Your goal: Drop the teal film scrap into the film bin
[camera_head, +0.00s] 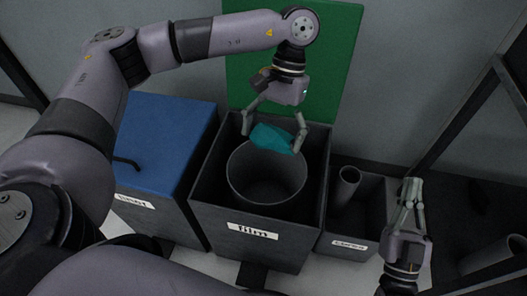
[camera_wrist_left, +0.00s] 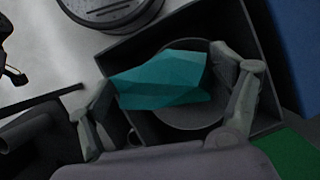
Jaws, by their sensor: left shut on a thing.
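The teal film scrap (camera_head: 273,138) is a crumpled, faceted piece. It is between the two fingers of my left gripper (camera_head: 272,132), which is shut on it. The scrap is over the open dark film bin (camera_head: 290,252), above the back part of a round grey container (camera_head: 240,190) inside it. In the left wrist view the scrap (camera_wrist_left: 160,82) spans between the fingers, with the bin (camera_wrist_left: 262,62) below. My right gripper (camera_head: 411,192) points up to the right of the bins, with no scrap in it; its finger opening is unclear.
The film bin's green lid (camera_head: 335,60) stands open behind it. A bin with a closed blue lid (camera_head: 165,135) is on the left. A smaller labelled bin (camera_head: 365,215) holding a tube (camera_head: 346,187) is on the right. A dark frame (camera_head: 462,115) stands further right.

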